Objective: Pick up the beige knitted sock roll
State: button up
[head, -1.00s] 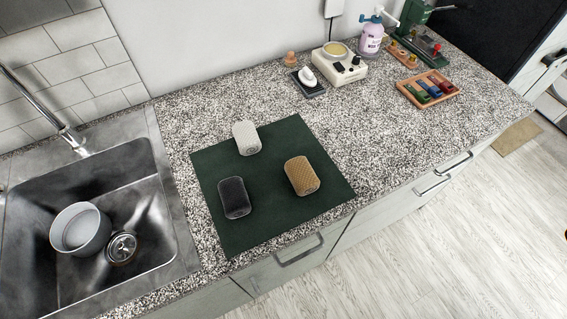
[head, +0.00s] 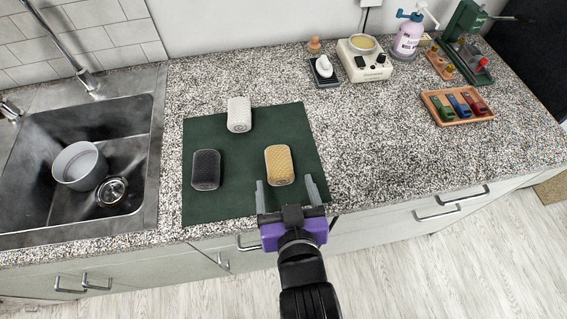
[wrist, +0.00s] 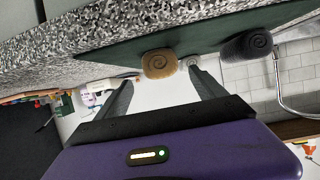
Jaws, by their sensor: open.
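The beige knitted sock roll (head: 279,165) lies on the green mat (head: 232,213), toward its right side. In the wrist view the roll (wrist: 160,63) shows its spiral end, ahead of and between the fingertips. My gripper (head: 288,184) is open and empty, with its two fingers pointing at the roll from the counter's front edge. The fingertips appear just short of the roll; the exact gap cannot be told. A dark grey roll (head: 206,170) lies to the left and a whitish roll (head: 239,115) lies behind, both on the mat.
A metal sink (head: 30,205) holding a grey pot (head: 80,166) is at the left. A white device (head: 364,65), a spray bottle (head: 408,40) and an orange tray (head: 458,120) with coloured items stand to the right. The counter between mat and tray is clear.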

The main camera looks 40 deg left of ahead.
aim_at(279, 167)
jog(key=x, duration=0.2)
jog(key=shift+a, duration=0.4)
jog(key=shift+f+p+x, duration=0.2)
jog(key=shift+p+x, duration=0.15)
jog(key=shift+x, duration=1)
jog(key=shift+f+p+x, duration=0.15)
jog(key=shift+p+x, duration=0.15)
jog(key=shift+x, duration=1.05)
jog(key=shift+d, duration=0.2)
jog(key=c, duration=1.5)
